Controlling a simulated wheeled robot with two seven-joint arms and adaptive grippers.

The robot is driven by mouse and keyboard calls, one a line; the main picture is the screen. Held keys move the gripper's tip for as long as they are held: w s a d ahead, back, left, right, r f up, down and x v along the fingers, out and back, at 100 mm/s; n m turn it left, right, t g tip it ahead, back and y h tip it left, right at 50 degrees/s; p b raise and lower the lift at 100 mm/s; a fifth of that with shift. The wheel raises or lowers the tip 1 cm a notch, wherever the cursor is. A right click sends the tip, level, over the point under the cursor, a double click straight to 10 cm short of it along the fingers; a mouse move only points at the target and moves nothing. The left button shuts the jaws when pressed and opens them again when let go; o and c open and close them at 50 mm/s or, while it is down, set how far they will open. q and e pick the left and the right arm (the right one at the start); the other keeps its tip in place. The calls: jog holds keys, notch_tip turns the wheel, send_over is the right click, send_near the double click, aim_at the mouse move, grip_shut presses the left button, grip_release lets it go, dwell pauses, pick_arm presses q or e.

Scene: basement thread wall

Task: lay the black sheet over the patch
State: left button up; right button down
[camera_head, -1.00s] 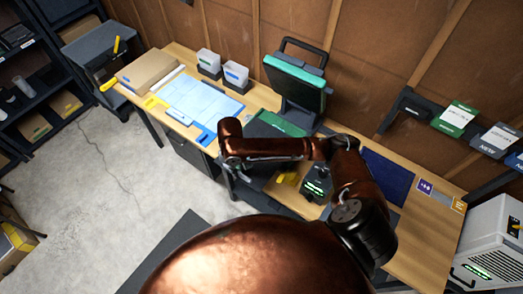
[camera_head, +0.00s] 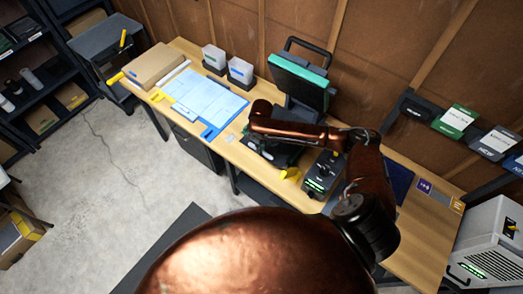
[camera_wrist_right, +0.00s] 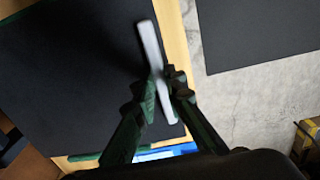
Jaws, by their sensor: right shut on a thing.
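The black sheet (camera_wrist_right: 80,75) fills the left of the right wrist view as a broad, flat dark surface. A pale grey bar (camera_wrist_right: 150,50) lies over it and seems to be its grip. My right gripper (camera_wrist_right: 160,98) is shut on this bar, above the sheet. In the head view the right arm reaches over the press (camera_head: 300,80), whose green-edged upper plate is raised. The arm covers most of the press's lower part. Green edging (camera_wrist_right: 85,157) shows beside the black surface in the wrist view. The patch is hidden. My left gripper is not in view.
The wooden bench (camera_head: 425,225) carries a blue sheet (camera_head: 205,98), a cardboard box (camera_head: 155,67), two white bins and a dark box with green lights (camera_head: 322,172) close right of the press. A white machine (camera_head: 492,240) stands at the right.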

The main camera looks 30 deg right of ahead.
jog(key=shift+d+f+p, duration=0.2)
jog(key=shift+f+p, duration=0.15)
jog(key=shift+f, duration=0.8)
jog(key=c, duration=2)
grip_release()
jog(key=shift+f, duration=0.15)
notch_tip(320, 180, up, 12)
jog(key=shift+r+b, duration=0.15)
jog(key=shift+b, duration=0.4)
